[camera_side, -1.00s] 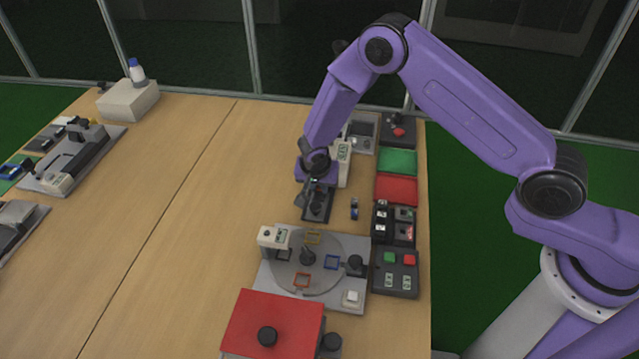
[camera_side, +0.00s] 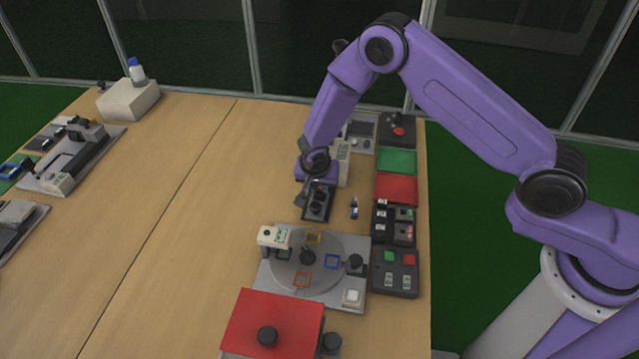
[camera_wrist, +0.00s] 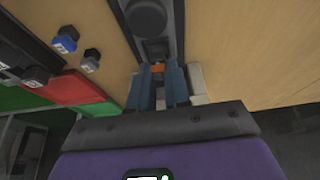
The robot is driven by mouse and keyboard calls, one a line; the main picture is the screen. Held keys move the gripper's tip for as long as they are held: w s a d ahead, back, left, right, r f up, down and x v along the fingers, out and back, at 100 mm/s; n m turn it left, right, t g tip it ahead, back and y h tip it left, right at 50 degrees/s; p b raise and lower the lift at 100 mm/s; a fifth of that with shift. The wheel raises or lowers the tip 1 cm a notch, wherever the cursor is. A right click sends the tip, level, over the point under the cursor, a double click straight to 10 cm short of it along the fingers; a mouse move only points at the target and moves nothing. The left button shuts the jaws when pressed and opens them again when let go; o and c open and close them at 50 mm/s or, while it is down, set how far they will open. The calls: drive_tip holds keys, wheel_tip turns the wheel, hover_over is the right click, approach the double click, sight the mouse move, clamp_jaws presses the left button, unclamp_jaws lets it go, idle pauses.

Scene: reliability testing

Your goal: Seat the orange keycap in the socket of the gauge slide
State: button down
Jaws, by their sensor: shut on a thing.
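The orange keycap (camera_wrist: 158,67) shows as a small orange patch between my fingertips in the wrist view. My gripper (camera_wrist: 159,78) is shut on it. The dark gauge slide (camera_side: 316,205) lies on the table in the side view, with round dark parts on top. My gripper (camera_side: 304,196) is low at its upper left edge there. In the wrist view the slide (camera_wrist: 152,45) runs straight ahead of the fingertips, with a round knob at the far end. The socket is hidden by the fingers and cap, so I cannot tell whether the cap touches it.
A small blue keycap (camera_side: 354,210) stands to the right. A pale upright device (camera_side: 343,165) is close behind my gripper. Green (camera_side: 397,161) and red (camera_side: 396,189) trays line the right edge. A turntable fixture (camera_side: 275,277) and red box (camera_side: 272,322) are in front.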

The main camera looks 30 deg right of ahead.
drive_tip(key=shift+f, duration=0.55)
drive_tip(key=c, duration=1)
unclamp_jaws()
drive_tip(key=shift+r, duration=3)
